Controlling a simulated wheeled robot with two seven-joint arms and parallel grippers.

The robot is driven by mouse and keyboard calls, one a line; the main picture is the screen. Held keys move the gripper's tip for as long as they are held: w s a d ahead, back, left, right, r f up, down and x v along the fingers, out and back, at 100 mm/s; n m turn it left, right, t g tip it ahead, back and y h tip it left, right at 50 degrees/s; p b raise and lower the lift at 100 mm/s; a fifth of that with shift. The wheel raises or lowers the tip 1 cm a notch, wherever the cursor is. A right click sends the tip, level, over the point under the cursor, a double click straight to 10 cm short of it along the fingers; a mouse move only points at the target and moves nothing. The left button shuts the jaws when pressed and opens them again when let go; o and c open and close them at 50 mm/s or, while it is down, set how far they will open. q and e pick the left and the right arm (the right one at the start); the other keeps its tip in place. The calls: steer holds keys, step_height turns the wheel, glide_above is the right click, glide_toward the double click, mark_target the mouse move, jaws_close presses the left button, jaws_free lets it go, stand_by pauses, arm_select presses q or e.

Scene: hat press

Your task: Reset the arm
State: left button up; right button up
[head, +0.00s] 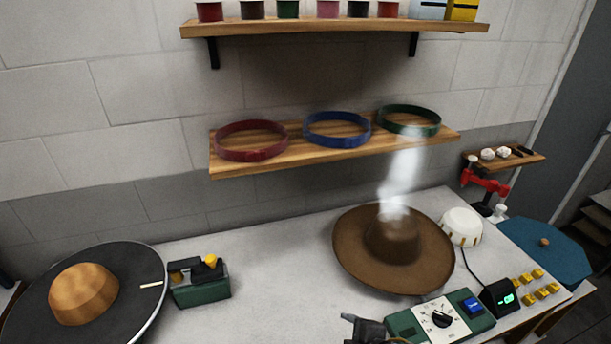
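A brown wide-brimmed hat (352,252) lies on the pale worktop, with white steam rising above its crown. My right gripper (353,330) seems to be the small dark part at the bottom edge, left of the green control box (402,325). It is apart from the hat and mostly cut off, so its opening is unclear. My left gripper is not in view. The control box has a dial on a white plate and a blue button. A wooden hat block (84,294) sits on a dark round plate (135,265) at the left.
A green device with a yellow knob (201,290) stands beside the plate. Red (251,153), blue (337,143) and green (409,131) bands lie on the lower shelf (300,164). A white round object (461,225), digital display (503,299) and yellow blocks (541,290) are at right. The worktop's middle is clear.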

steer(key=s+d+f+m+g+h, duration=0.2)
steer(key=s+d+f+m, duration=0.1)
steer(key=s+d+m, duration=0.55)
steer(key=s+d+f+m+g+h, duration=0.2)
steer(key=s+d+f+m+h, duration=0.1)
steer(key=s+d+m, duration=0.5)
step_height(320, 180, down, 30)
steer(key=a+n+g+b, duration=0.1)
steer(key=b, duration=0.6)
steer(key=s+d+f+g+b, duration=0.1)
steer(key=s+f+b, duration=0.2)
steer(key=s+f, duration=0.5)
steer(key=s+d+f+b, duration=0.2)
steer(key=s+f+b, duration=0.2)
steer(key=s+f, duration=0.5)
step_height(320, 180, down, 9)
steer(key=shift+s+r+g, duration=0.1)
steer(key=shift+s+g, duration=0.2)
steer(key=shift+g, duration=0.1)
